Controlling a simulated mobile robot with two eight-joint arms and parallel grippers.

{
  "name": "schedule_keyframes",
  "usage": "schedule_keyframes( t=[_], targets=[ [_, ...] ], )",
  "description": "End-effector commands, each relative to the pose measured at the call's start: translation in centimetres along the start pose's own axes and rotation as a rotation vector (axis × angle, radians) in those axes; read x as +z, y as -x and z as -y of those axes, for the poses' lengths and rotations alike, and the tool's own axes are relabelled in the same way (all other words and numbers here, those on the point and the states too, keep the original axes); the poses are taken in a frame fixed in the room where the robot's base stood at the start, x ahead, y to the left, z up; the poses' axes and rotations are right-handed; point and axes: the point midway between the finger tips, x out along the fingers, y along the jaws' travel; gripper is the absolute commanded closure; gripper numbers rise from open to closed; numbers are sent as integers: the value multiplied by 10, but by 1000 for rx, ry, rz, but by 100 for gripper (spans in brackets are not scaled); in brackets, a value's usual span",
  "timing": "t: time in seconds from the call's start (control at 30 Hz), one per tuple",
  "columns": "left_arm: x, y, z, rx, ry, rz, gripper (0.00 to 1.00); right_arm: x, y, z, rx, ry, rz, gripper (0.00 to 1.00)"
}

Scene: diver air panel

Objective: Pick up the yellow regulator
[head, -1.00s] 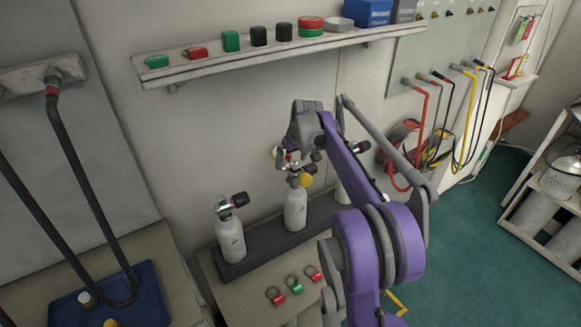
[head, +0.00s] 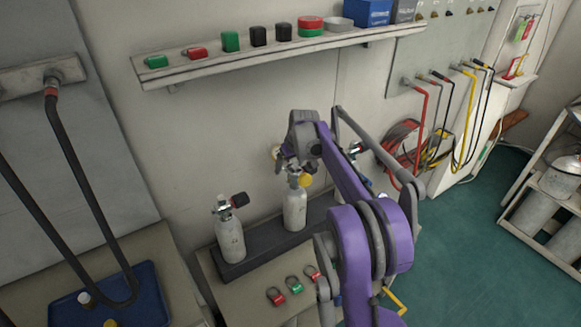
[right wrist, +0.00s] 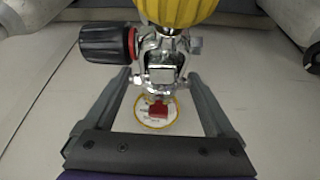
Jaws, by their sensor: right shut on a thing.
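The yellow regulator (head: 304,181) shows at the top of the middle white cylinder (head: 295,208) in the head view. In the right wrist view its yellow body (right wrist: 180,12) is at the top edge, with metal fittings below it. My right gripper (right wrist: 160,76) is shut on the regulator, one finger on each side of the metal part. In the head view my right gripper (head: 290,160) is partly hidden by its own wrist. I cannot tell whether the regulator is clear of the cylinder. My left gripper is out of view.
Another white cylinder (head: 229,238) stands to the left in the dark rack (head: 262,245). Red and green tagged rings (head: 294,285) lie on the bench in front. A shelf (head: 200,69) with small items runs above. A blue tray (head: 150,300) is at lower left.

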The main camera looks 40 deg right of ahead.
Motion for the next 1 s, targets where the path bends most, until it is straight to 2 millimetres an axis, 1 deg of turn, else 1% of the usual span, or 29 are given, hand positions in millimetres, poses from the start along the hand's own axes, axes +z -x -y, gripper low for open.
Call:
schedule_keyframes(
  t=[0.03,0.07,0.37,0.53,0.67,0.97,1.0],
  targets=[
    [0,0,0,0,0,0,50,0,0,0,0,0,0,95],
    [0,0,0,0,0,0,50,0,0,0,0,0,0,100],
    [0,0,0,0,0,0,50,-1,1,0,0,0,-1,100],
    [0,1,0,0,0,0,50,-4,8,0,0,0,-1,100],
    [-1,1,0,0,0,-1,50,-9,21,0,0,0,-1,100],
    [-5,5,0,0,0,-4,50,-29,70,-2,0,-1,-1,100],
    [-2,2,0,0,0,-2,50,-19,70,-1,1,-1,0,100]
  ],
)
